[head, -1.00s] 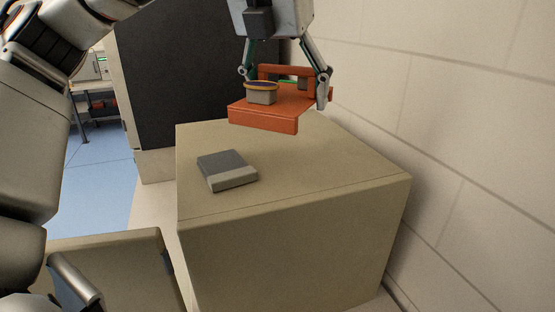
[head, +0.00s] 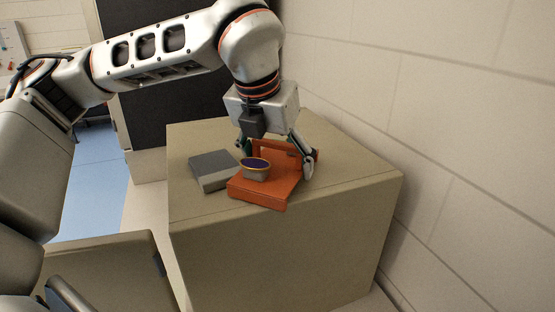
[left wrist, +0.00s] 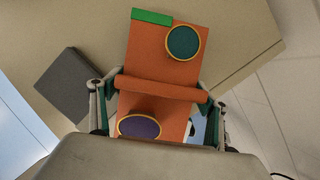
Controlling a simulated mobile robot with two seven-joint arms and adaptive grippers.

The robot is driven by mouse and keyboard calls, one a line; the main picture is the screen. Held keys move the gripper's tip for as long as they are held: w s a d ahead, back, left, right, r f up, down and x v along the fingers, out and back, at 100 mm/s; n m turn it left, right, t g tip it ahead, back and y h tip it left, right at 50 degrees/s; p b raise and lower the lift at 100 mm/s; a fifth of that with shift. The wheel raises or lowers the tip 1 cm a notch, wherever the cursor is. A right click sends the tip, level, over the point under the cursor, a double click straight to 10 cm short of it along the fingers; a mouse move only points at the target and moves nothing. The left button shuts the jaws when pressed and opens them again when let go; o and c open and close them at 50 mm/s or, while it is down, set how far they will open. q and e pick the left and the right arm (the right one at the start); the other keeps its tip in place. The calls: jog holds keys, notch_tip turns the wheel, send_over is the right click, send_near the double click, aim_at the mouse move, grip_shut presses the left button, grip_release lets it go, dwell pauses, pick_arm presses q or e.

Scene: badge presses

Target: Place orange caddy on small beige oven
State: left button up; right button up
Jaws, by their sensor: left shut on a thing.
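The orange caddy (head: 262,190) is a flat tray with a raised handle bar, carrying a small grey cup with a purple top (head: 255,168). In the left wrist view the caddy (left wrist: 150,65) also shows a teal-topped round cup (left wrist: 183,42) and a green strip (left wrist: 152,17). My left gripper (head: 278,155) is shut on the caddy by its handle bar. The caddy is low over the top of the small beige oven (head: 345,178), its front corner overlapping the oven's front edge in the picture. I cannot tell whether it touches the oven. My right gripper is out of view.
A grey flat block (head: 212,172) lies on the oven top, close left of the caddy. A pale block wall (head: 450,110) runs along the right. A dark panel (head: 150,120) stands behind. The oven top's right part is clear.

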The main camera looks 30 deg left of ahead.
pick_arm(q)
jog(key=shift+d, duration=0.1)
jog(key=o, duration=0.8)
jog(key=shift+f, duration=0.1)
jog(key=o, duration=0.4)
